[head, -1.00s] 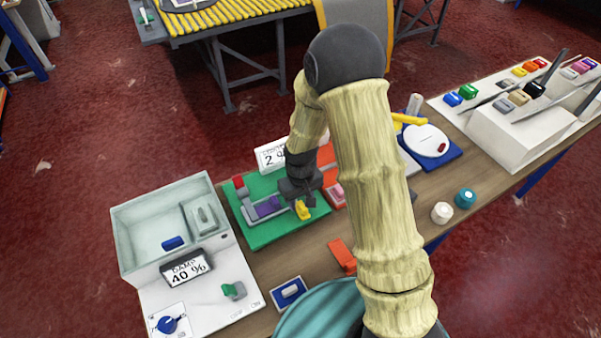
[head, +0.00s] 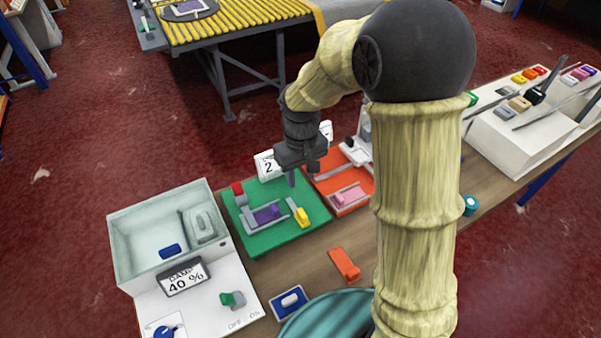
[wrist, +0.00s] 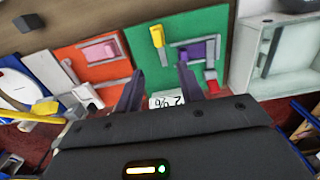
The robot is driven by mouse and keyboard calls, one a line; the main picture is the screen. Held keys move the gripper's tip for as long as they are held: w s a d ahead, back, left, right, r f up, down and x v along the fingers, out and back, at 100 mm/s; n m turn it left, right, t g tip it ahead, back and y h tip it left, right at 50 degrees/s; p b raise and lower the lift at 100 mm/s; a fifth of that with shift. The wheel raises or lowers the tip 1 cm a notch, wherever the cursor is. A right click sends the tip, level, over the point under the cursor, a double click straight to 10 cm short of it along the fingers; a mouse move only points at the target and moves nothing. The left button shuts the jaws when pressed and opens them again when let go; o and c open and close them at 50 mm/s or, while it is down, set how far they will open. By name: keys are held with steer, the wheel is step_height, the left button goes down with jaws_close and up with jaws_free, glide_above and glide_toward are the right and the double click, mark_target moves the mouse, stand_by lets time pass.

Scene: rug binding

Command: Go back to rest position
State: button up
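My gripper (head: 303,172) hangs above the far edge of the green board (head: 254,242), next to the white sign reading 2 (head: 266,165). In the wrist view the two dark fingers of my gripper (wrist: 160,92) stand apart with nothing held between them. My arm is raised and bent, and it covers the right-middle of the table in the head view. A purple block (head: 267,213) sits in a grey fixture on the green board. A yellow piece (head: 301,217) is on the board beside it.
A red-orange board (head: 354,208) with a pink block (head: 348,195) adjoins the green one. A pale open-topped box (head: 145,230) with a 40 % display stands at left. An orange piece (head: 344,264) lies on the table. A white rack (head: 510,139) stands at right.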

stand_by(0.4)
steer(key=s+d+r+m+t, duration=0.1)
steer(key=s+d+m, duration=0.4)
steer(key=s+d, duration=0.6)
steer(key=shift+d+r+t, duration=0.35)
steer(key=shift+t, duration=0.45)
steer(key=shift+s, duration=0.1)
steer(key=shift+c, duration=0.2)
stand_by(2.0)
